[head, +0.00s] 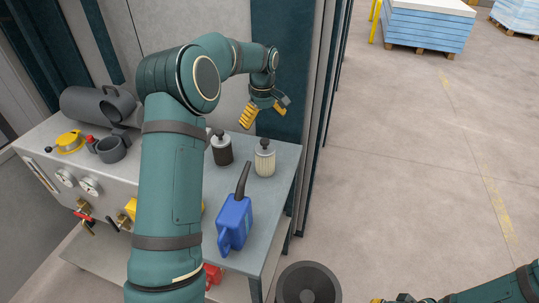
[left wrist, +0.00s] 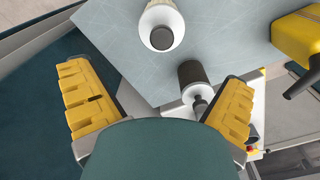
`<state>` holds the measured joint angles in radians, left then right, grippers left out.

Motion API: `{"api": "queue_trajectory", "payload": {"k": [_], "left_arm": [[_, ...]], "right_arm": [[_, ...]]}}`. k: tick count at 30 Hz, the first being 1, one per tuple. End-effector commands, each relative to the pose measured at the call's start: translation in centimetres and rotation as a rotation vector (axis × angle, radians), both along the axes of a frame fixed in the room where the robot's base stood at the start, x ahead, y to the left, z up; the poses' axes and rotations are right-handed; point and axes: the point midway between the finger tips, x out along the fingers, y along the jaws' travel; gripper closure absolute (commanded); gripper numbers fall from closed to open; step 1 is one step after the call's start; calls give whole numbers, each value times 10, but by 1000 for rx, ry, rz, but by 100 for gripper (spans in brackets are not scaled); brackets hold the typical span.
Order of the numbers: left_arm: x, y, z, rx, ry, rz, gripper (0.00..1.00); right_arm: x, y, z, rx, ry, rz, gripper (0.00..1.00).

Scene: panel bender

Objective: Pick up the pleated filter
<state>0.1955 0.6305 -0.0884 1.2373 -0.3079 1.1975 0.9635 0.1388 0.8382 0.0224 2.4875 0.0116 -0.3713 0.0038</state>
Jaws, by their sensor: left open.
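The pleated filter (head: 265,159), a cream ribbed cylinder with a dark top, stands upright on the grey bench top near its right edge. In the left wrist view the pale filter (left wrist: 164,14) shows at the top middle, seen from above. My left gripper (head: 263,111) is open and empty, above and behind the filter in the head view, apart from it. Its yellow fingers are spread wide in the left wrist view (left wrist: 160,90). My right gripper (head: 392,299) shows only a sliver at the bottom edge, and its jaws cannot be made out.
A dark filter (head: 221,150) stands left of the pleated one, close to my left arm. A blue can (head: 235,222) with a dark spout stands in front. A yellow can (left wrist: 296,36) shows at the right of the wrist view. Machine panels rise behind the bench (head: 283,183).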

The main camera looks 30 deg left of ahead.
Motion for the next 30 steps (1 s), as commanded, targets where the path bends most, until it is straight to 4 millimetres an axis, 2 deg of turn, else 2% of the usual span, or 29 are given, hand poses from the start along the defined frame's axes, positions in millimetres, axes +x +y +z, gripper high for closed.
{"api": "queue_trajectory", "payload": {"k": [3,9,17,24,30], "left_arm": [[-1,0,-26,-1,4,0,0],[-1,-1,-59,-2,3,0,0],[-1,-2,-77,-1,3,-1,0],[-4,-7,-110,-2,3,-1,0],[-4,-7,-124,-1,0,0,0]], "right_arm": [[0,0,-3,-1,1,0,100],[0,0,-5,-1,0,0,100],[0,0,-5,-1,0,0,100],[0,0,-6,-1,0,0,100],[0,0,-6,-1,0,0,100]]}}
